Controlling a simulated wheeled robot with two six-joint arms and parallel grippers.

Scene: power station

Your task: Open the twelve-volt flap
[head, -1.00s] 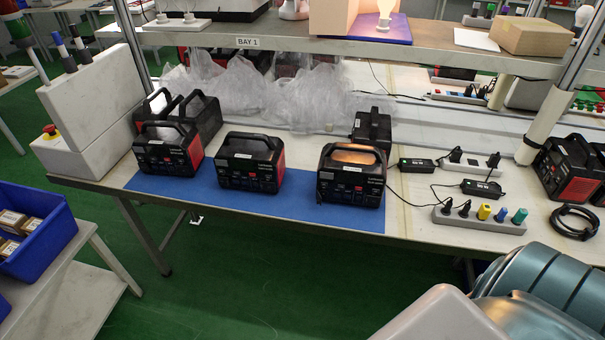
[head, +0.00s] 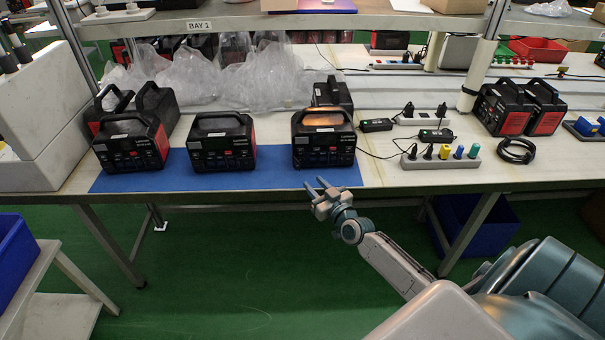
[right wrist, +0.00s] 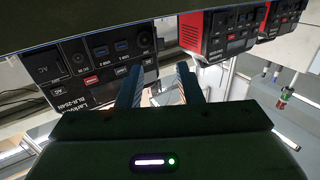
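Three black power stations with red sides stand on the blue mat (head: 240,180): a left one (head: 131,150), a middle one (head: 222,148) and a right one (head: 322,145). My right gripper (head: 315,184) is in front of the right one, just off the table's front edge. Its two fingers are apart with nothing between them. In the right wrist view the fingers (right wrist: 158,85) point toward a power station panel (right wrist: 100,65) with AC, USB and round parts. I cannot tell which part is the twelve-volt flap, or its state. My left gripper is not seen.
A power strip (head: 441,158) with coloured plugs and black adapters (head: 376,125) lie right of the mat. More power stations (head: 505,108) and a coiled cable (head: 517,151) are farther right. An upper shelf (head: 235,22) hangs over the bench.

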